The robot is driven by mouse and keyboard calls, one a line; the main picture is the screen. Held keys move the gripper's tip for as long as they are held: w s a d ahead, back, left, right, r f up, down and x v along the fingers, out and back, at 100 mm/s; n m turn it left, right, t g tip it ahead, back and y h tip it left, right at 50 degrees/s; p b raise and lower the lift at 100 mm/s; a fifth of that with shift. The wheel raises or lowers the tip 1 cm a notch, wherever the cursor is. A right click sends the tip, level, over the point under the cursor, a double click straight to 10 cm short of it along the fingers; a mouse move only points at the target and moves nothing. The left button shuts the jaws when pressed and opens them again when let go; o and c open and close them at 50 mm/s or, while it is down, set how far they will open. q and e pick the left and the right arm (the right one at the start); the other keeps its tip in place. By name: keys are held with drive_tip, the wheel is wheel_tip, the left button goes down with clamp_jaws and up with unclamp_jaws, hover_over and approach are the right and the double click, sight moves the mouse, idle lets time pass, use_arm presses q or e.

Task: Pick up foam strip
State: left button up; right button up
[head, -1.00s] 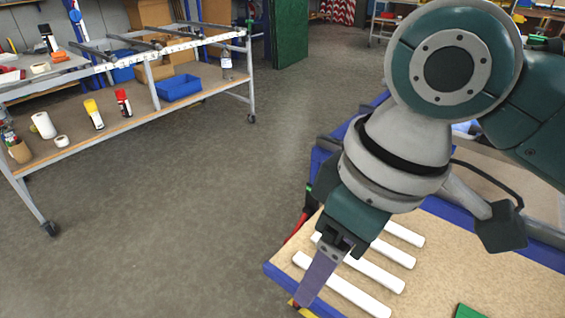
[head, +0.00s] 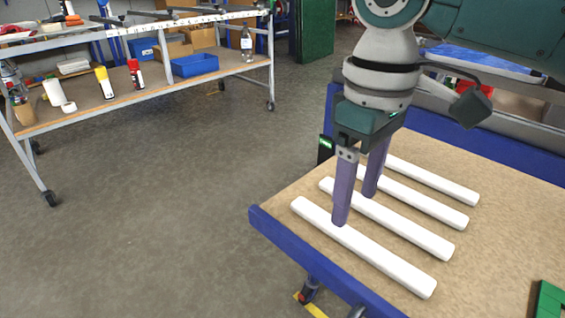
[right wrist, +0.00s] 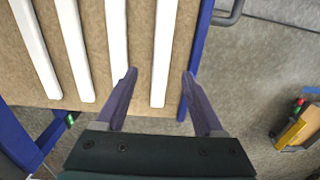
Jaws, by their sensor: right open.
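Several white foam strips lie side by side on a tan tabletop (head: 500,230) with blue edges. The nearest foam strip (head: 385,265) runs along the front edge. My right gripper (head: 356,207) points down over the strips, with its two purple fingers apart and nothing held. In the right wrist view the same gripper (right wrist: 160,73) is open, and the outermost foam strip (right wrist: 162,50) shows between its fingers. Whether the fingertips touch the table is unclear. The fingers hide small parts of the strips in the head view. My left gripper is not in view.
A green object (head: 548,302) lies at the table's lower right. A wheeled rack (head: 150,95) with bottles and a blue bin (head: 194,65) stands at the left. The floor between is clear. The table's blue edge (head: 320,265) runs close to the nearest strip.

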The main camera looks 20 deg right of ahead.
sight(349, 232)
wheel_tip(349, 232, down, 6)
drive_tip(key=shift+s+r+b, duration=0.1)
drive_tip(key=shift+r+b, duration=0.1)
drive_tip(key=shift+b, duration=0.55)
clamp_jaws()
